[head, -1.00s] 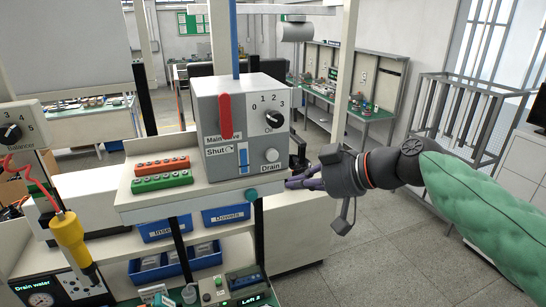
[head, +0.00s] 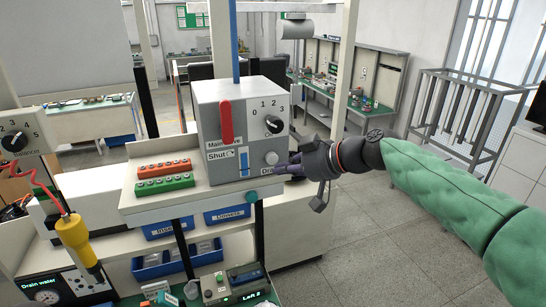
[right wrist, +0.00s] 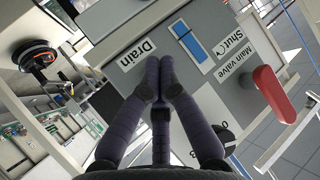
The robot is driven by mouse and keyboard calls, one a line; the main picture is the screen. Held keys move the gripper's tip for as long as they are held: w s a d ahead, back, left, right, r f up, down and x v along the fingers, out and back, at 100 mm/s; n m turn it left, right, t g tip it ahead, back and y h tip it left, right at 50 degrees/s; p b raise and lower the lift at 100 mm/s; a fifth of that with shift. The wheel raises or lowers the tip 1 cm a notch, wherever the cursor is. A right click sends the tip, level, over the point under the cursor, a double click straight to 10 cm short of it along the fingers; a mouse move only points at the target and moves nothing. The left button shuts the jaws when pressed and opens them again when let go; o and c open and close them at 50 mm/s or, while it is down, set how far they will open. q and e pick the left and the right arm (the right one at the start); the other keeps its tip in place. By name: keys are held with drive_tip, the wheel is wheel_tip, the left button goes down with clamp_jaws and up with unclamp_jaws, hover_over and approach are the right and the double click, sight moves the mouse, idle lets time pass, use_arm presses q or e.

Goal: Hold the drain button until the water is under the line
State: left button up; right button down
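The grey control box (head: 240,125) stands on a shelf in the middle of the head view. The round pale drain button (head: 271,158) is low on the box's front face, near the Drain label (right wrist: 137,55). A blue upright gauge strip (head: 244,160) is left of the button; it also shows in the right wrist view (right wrist: 188,42). The fingers hide the button in the wrist view; contact cannot be told. My left gripper is not in view.
The box also has a red main valve lever (head: 226,120) and a numbered dial (head: 273,124). Orange (head: 164,167) and green (head: 165,184) blocks sit left of it. A yellow tool (head: 75,235) hangs at left.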

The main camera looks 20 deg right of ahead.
drive_tip(key=shift+w, duration=0.65)
drive_tip(key=shift+w, duration=0.1)
idle(1.0)
drive_tip(key=shift+w, duration=0.3)
drive_tip(key=shift+w, duration=0.45)
idle(1.0)
drive_tip(key=shift+s+b, duration=0.1)
drive_tip(key=shift+b, duration=0.25)
idle(1.6)
drive_tip(key=shift+s+b, duration=0.55)
drive_tip(key=shift+s, duration=0.25)
